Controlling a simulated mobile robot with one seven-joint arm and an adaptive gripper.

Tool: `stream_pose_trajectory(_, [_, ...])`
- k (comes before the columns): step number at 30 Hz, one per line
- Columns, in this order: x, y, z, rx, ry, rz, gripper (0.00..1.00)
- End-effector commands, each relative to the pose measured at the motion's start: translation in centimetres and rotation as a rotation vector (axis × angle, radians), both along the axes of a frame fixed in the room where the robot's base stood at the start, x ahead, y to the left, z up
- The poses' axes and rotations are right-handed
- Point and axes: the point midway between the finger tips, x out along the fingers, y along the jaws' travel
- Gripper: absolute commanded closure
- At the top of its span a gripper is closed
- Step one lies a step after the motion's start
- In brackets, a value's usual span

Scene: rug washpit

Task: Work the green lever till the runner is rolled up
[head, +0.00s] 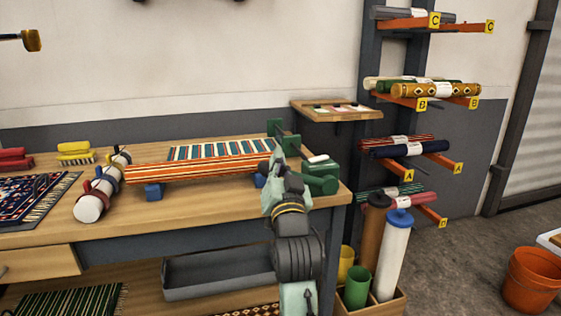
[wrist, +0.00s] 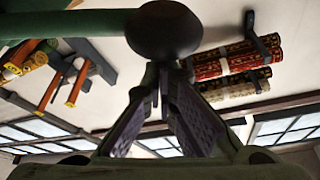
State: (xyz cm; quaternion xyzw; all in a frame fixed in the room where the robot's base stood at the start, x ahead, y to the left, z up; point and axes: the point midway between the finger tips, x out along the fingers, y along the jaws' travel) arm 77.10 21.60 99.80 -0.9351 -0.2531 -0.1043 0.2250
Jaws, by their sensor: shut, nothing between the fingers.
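The green lever (wrist: 75,22) crosses the top of the wrist view and ends in a dark round knob (wrist: 165,30). In the head view, the green winder body (head: 320,180) sits at the bench's right end, and my arm hides part of it. My gripper (head: 276,154) is beside the winder. In the wrist view, my gripper (wrist: 165,78) is shut and empty, its fingertips just under the knob; I cannot tell if they touch it. The orange striped runner (head: 195,168) lies across the bench, left of the winder, over blue supports (head: 154,191).
A teal striped textile (head: 220,148) lies behind the runner. A strapped white roll (head: 90,207) and a patterned rug (head: 30,195) are on the bench (head: 190,215) at left. Racks of rolled rugs (head: 405,148) stand at right, above a box of upright rolls (head: 372,305).

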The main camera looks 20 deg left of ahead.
Motion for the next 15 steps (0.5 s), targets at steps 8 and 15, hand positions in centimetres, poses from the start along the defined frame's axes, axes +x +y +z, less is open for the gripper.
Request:
stream_pose_trajectory(8, [-0.7, 1.2, -3.6, -0.144, -0.093, 0.0, 1.0])
stream_pose_trajectory(15, [-1.3, 2.0, -7.2, -0.32, -0.212, -0.001, 1.0])
